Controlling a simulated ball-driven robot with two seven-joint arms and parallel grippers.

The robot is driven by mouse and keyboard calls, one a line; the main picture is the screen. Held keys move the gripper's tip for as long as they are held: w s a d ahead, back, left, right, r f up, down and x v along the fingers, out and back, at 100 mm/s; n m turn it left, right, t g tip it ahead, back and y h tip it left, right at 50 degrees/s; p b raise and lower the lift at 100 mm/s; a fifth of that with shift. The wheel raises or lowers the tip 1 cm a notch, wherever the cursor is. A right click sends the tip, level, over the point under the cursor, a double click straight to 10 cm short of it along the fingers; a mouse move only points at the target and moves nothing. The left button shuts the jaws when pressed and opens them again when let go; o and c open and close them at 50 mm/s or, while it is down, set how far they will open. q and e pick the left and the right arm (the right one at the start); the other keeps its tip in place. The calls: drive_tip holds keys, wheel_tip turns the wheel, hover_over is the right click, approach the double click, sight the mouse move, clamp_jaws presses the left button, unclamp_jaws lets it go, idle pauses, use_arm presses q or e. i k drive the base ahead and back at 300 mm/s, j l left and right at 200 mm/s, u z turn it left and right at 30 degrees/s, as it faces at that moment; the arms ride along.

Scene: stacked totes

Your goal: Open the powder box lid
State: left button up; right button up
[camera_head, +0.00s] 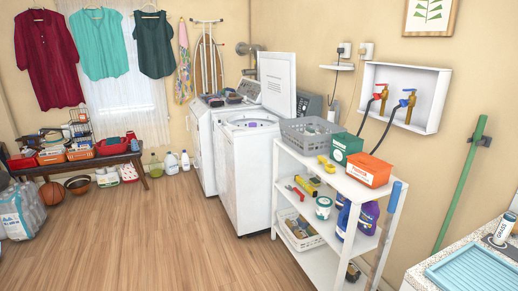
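Two boxes stand on the top shelf of the white cart: an orange box (369,170) with a white label near the front right end, and a green box (344,149) with a pale label just behind it. Their tops look closed, but the labels are too small to read and I cannot tell which is the powder box. Neither of my grippers shows in this view.
The white cart (322,184) also holds a grey basket (305,137), a yellow item (325,163) and, lower, several bottles. A washer (243,175) with its lid raised stands behind. A speckled counter (420,274) is at right.

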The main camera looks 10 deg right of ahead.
sight(348, 138)
drive_tip(key=i+u, duration=0.2)
drive_tip(key=i, duration=1.15)
drive_tip(key=i+z, duration=0.9)
drive_tip(key=i+j, duration=0.05)
